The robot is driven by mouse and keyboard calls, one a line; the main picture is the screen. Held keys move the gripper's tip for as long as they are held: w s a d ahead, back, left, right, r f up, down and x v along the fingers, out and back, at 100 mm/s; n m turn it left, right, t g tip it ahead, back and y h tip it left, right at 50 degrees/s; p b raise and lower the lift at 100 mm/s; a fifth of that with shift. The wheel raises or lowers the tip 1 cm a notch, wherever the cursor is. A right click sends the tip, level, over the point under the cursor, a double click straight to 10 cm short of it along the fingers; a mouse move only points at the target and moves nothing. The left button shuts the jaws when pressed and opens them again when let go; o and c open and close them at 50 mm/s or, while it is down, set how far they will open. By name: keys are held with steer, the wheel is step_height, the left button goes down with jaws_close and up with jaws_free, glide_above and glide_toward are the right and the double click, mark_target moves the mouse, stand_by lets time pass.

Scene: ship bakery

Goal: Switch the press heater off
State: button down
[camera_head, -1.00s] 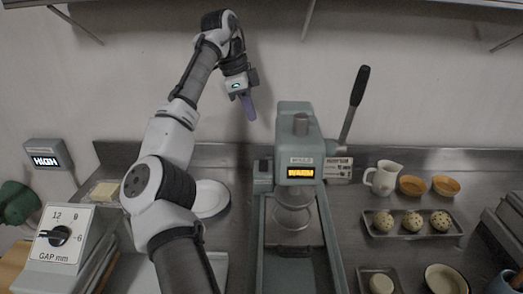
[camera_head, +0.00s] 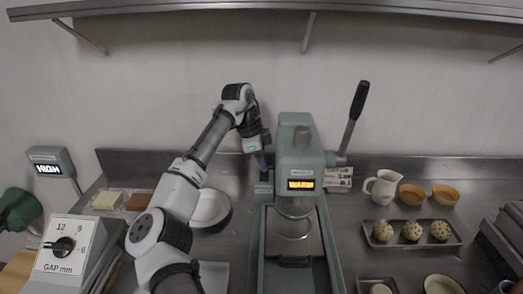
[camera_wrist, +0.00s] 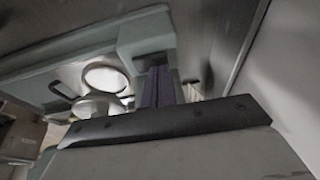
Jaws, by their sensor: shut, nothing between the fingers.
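The press (camera_head: 296,150) is a pale green machine with an orange lit display (camera_head: 301,185); its word is too blurred to read now. A small box with a dark top (camera_head: 263,188), possibly the heater switch, is on the left side of the press. My gripper (camera_head: 262,163) is shut and empty, with its purple fingers pointing down just above this box. I cannot tell whether they touch it. In the wrist view the purple fingers (camera_wrist: 158,88) are together, in front of a pale green part of the press (camera_wrist: 145,35). The switch's position is not visible.
The press lever (camera_head: 350,125) rises at the right. A gap dial (camera_head: 62,247) and a "HIGH" display (camera_head: 48,168) stand at the left. A jug (camera_head: 383,188) and a tray of dough balls (camera_head: 377,240) are at the right.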

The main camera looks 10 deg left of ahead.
steer(key=shift+f, duration=0.1)
stand_by(0.3)
steer(key=shift+f, duration=0.2)
steer(key=shift+w+f, duration=0.1)
steer(key=shift+w, duration=0.05)
steer(key=shift+s+d, duration=0.15)
steer(key=shift+s, duration=0.65)
steer(key=shift+r, duration=0.2)
